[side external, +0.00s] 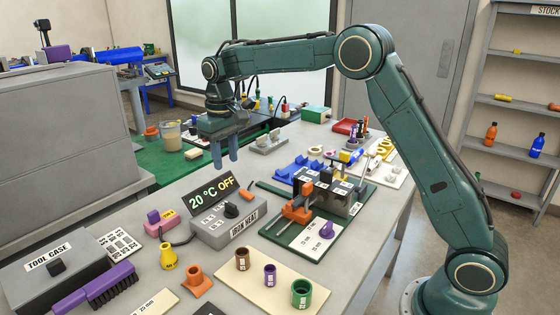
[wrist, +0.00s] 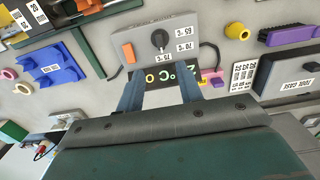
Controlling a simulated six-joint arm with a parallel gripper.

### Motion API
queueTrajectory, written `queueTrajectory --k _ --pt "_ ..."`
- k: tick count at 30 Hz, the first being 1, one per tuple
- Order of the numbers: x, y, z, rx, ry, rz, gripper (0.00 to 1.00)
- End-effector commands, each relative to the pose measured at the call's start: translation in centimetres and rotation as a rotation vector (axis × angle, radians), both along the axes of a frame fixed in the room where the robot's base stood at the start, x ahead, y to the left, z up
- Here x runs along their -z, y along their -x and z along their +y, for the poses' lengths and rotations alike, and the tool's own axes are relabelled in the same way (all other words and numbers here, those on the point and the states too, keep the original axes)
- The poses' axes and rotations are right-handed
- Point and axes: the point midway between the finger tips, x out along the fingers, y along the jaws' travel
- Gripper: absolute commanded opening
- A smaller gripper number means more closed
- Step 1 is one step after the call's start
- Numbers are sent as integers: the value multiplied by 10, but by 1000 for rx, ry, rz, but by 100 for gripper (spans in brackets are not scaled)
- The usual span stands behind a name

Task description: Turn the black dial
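The black dial (side external: 231,210) sits on top of the grey IRON HEAT box (side external: 211,231). In the wrist view the dial (wrist: 160,38) is near the top centre, with temperature labels around it. The box's display (side external: 213,193) reads 20 °C OFF. My gripper (side external: 226,164) hangs above and behind the box, fingers pointing down, apart from the dial. In the wrist view my gripper (wrist: 163,76) is open, with a wide empty gap between the fingers. The display is partly hidden by them there.
An orange switch (side external: 246,194) is beside the dial. A purple-and-pink block (side external: 158,219) and a yellow cone (side external: 167,256) stand left of the box. An orange clamp (side external: 298,207) on a green base is to its right. Pipe pieces stand in front.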

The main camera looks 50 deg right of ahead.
Motion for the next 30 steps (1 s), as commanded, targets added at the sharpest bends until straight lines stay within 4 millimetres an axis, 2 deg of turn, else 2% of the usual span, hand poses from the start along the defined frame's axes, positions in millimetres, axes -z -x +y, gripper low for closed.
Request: queueTrajectory --k 5,11,30 --pt "6 0 0 0 0 0 36" --pt "24 1 0 0 0 2 36" --pt "117 1 0 1 -1 2 36"
